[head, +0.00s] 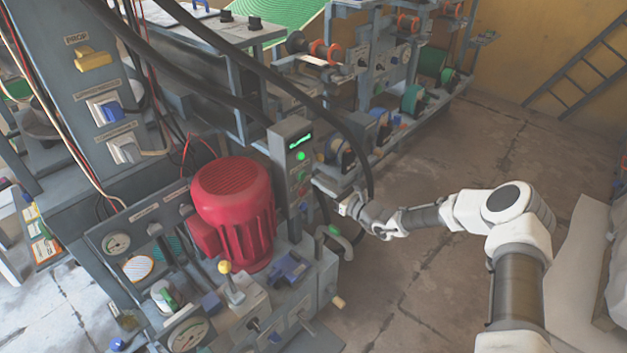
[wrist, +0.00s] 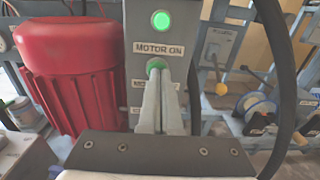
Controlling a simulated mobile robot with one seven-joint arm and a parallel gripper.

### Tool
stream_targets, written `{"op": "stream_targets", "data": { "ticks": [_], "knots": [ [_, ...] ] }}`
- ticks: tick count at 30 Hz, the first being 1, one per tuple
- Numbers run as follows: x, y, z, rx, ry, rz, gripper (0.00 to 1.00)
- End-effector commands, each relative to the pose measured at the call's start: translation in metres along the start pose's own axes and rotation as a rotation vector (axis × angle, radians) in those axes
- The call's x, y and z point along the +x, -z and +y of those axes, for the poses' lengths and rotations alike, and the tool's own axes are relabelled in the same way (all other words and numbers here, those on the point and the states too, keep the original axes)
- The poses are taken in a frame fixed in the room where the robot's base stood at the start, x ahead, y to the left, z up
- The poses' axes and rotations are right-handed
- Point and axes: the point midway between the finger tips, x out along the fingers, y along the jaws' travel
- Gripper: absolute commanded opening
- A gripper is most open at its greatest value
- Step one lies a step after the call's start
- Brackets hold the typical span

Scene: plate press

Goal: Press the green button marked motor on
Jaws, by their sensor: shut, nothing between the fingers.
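A grey control panel (head: 284,150) stands beside the red motor. In the wrist view, a bright round green light (wrist: 161,20) sits above the "MOTOR ON" label (wrist: 158,48). A green button (wrist: 155,64) sits just below that label, its lower part hidden by my fingers. My gripper (wrist: 160,78) is shut and empty, its fingertips in front of the panel just below the green button. The wrist view does not show whether they touch. In the head view, my gripper (head: 345,206) is to the right of the panel's lower part, with a gap showing.
The red motor (head: 234,205) stands left of the panel. A dark hose (wrist: 284,80) arches down right of my gripper. A rack with spools (head: 411,98) stands behind. Gauges and a yellow-knobbed lever (head: 226,268) are at the front.

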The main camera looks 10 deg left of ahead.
Motion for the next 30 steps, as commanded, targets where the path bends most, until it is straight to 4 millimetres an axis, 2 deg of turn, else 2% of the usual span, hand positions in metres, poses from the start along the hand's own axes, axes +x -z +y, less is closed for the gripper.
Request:
{"op": "stream_targets", "data": {
  "ticks": [1,3,9,12,18,30],
  "knots": [
    [-0.018,-0.004,-0.002,0.002,0.004,0.003,0.0],
    [-0.035,-0.003,-0.002,0.003,0.005,0.005,0.0],
    [-0.075,-0.001,-0.002,0.001,0.004,0.003,0.0],
    [-0.087,0.0,-0.002,0.001,0.003,0.004,0.0],
    [-0.096,0.001,-0.001,0.001,0.002,0.003,0.0],
    [-0.096,0.001,-0.001,0.0,0.002,0.003,0.0]
  ]
}}
